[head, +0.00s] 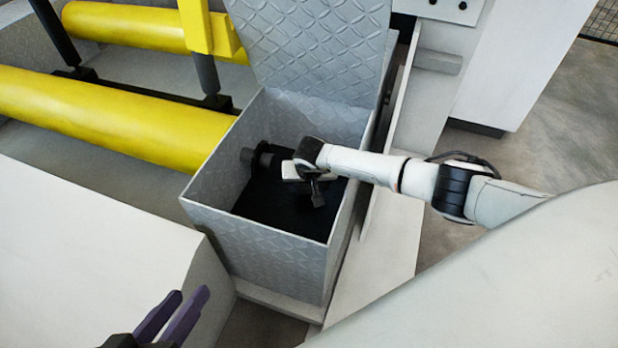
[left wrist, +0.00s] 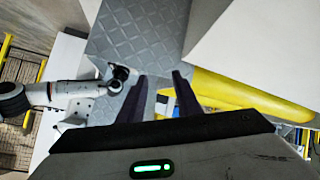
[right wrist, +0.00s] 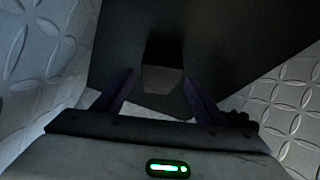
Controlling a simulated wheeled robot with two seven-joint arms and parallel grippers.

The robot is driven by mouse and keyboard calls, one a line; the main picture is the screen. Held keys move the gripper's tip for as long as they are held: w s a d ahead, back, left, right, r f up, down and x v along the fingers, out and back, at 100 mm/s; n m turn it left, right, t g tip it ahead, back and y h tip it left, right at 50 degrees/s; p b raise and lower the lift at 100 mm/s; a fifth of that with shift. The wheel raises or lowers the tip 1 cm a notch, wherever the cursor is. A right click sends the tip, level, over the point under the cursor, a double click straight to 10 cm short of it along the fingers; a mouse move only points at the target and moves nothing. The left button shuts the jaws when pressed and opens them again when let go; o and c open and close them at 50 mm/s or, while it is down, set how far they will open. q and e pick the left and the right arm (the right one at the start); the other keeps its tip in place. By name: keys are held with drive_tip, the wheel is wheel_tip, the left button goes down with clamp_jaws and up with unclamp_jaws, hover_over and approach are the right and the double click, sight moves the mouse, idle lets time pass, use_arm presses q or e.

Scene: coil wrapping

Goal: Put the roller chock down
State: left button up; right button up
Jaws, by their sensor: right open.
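My right gripper (head: 308,182) reaches down into an open grey metal box (head: 262,228). In the right wrist view its fingers (right wrist: 158,80) are spread apart. A dark block with a greyer end face, apparently the roller chock (right wrist: 163,52), shows between and beyond them. I cannot tell whether it touches a finger; the dark interior hides its outline. In the head view the hand partly hides what lies below it. My left gripper (head: 172,316) is at the lower left, outside the box, with its fingers apart and empty; they also show in the left wrist view (left wrist: 160,84).
The box's raised patterned lid (head: 312,50) stands behind it. A dark round fitting (head: 262,158) shows at the box's left inner wall. Yellow rollers (head: 100,110) lie to the left. A white cabinet (head: 520,65) stands at upper right. Box walls closely surround my right gripper.

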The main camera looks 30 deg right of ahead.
use_arm(q)
drive_tip(key=s+a+f+g+y+p, duration=0.1)
drive_tip(key=a+f+g+y+p, duration=0.1)
drive_tip(key=f+p, duration=0.3)
drive_tip(key=shift+a+y, duration=0.3)
drive_tip(key=shift+a, duration=0.45)
use_arm(e)
drive_tip(key=v, duration=1.1)
drive_tip(key=shift+r, duration=0.2)
use_arm(q)
drive_tip(key=shift+s, duration=0.1)
use_arm(e)
drive_tip(key=shift+s, duration=0.1)
